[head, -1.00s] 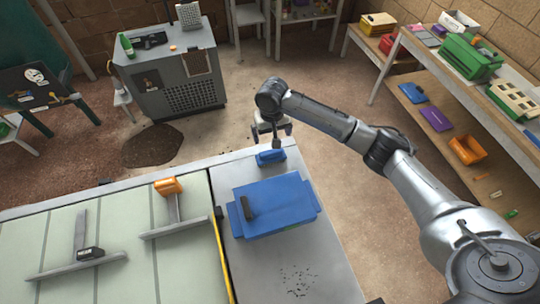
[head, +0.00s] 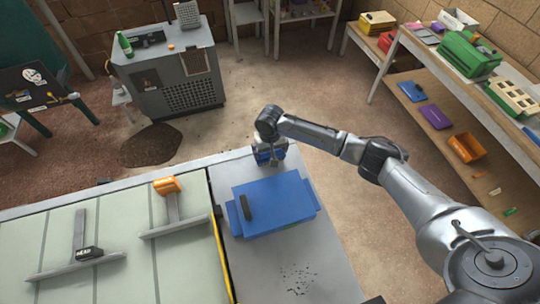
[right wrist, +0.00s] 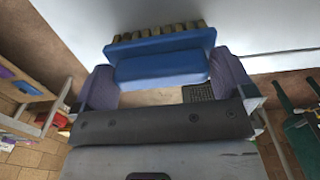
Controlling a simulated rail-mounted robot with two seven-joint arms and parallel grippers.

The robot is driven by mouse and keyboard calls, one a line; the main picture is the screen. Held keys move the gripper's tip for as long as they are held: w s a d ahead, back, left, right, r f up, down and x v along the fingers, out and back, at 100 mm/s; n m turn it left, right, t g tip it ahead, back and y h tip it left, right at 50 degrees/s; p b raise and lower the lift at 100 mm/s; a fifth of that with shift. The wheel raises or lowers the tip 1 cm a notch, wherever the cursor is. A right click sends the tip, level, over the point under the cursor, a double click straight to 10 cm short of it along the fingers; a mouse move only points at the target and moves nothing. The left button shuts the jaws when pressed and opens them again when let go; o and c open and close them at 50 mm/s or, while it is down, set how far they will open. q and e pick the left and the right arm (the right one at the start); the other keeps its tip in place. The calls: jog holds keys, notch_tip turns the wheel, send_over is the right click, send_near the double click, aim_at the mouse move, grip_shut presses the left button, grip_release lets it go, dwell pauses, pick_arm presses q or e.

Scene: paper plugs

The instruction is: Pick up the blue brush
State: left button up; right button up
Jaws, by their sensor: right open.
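The blue brush (head: 266,158) lies at the far end of the grey tabletop, beyond the blue box, and is partly hidden by my right gripper (head: 271,150). In the right wrist view the brush (right wrist: 162,68) shows its blue body and a row of brown bristles along the far side. My right gripper (right wrist: 165,80) is open there, with a purple-grey finger on each side of the brush's near part. I cannot tell whether the fingers touch it. My left gripper is not in view.
A blue box (head: 280,212) with a dark handle stands close in front of the brush. Two T-shaped tools, one with an orange end (head: 167,185) and one with a black end (head: 89,253), lie on the pale green table at left. Shelves (head: 440,135) stand at right.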

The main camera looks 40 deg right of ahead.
jog(key=shift+f, duration=0.15)
jog(key=c, duration=0.6)
jog(key=shift+r, duration=0.2)
jog(key=shift+r, duration=0.25)
jog(key=r, duration=0.3)
jog(key=shift+s+d+r, duration=0.2)
jog(key=shift+s+r, duration=0.05)
jog(key=shift+r, duration=0.1)
jog(key=s+d+r, duration=0.5)
jog(key=s+r, duration=0.1)
jog(key=s, duration=0.3)
jog(key=shift+s+d+r+p, duration=0.2)
jog(key=shift+d+r+p, duration=0.1)
jog(key=shift+d, duration=0.1)
